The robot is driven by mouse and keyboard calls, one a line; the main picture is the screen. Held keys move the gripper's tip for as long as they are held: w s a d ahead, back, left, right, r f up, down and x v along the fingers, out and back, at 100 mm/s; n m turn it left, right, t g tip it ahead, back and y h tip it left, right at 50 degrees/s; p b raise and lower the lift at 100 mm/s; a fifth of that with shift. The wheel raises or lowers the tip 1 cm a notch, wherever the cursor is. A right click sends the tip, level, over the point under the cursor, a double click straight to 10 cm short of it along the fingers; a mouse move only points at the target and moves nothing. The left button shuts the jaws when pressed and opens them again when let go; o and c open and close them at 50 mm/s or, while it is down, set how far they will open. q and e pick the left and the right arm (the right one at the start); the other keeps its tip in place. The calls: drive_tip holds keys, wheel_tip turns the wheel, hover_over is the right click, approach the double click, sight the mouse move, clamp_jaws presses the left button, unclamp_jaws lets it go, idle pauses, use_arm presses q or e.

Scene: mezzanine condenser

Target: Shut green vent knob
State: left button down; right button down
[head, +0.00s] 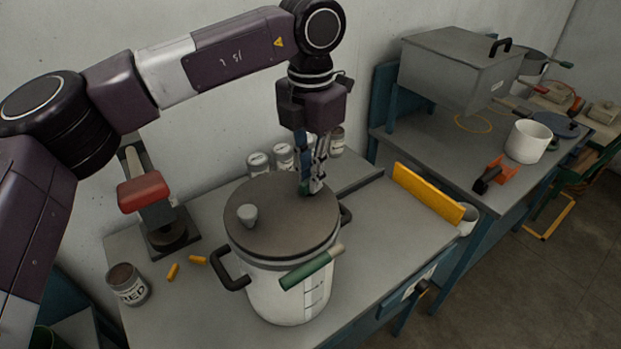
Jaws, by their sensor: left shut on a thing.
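A white pot (275,290) with a brown-grey lid (275,215) stands on the near grey bench. A small green knob (304,188) sits near the back right edge of the lid, mostly hidden by my fingers. My left gripper (313,186) reaches down from above and is shut on this knob. A pale grey knob (247,214) stands on the lid's left part. A green handle with a pale end (311,268) sticks out at the pot's front. My right gripper is not in view.
A red-topped press (143,192), a labelled tin (128,285) and orange plugs (173,271) are left of the pot. Several small tins (283,155) stand behind it. A second bench holds a grey box (455,70) and a white pot (527,141).

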use_arm(q)
drive_tip(key=shift+m, duration=1)
drive_tip(key=c, duration=2)
unclamp_jaws()
drive_tip(key=shift+r, duration=0.1)
wheel_tip(320, 180, up, 12)
drive_tip(key=shift+f, duration=0.1)
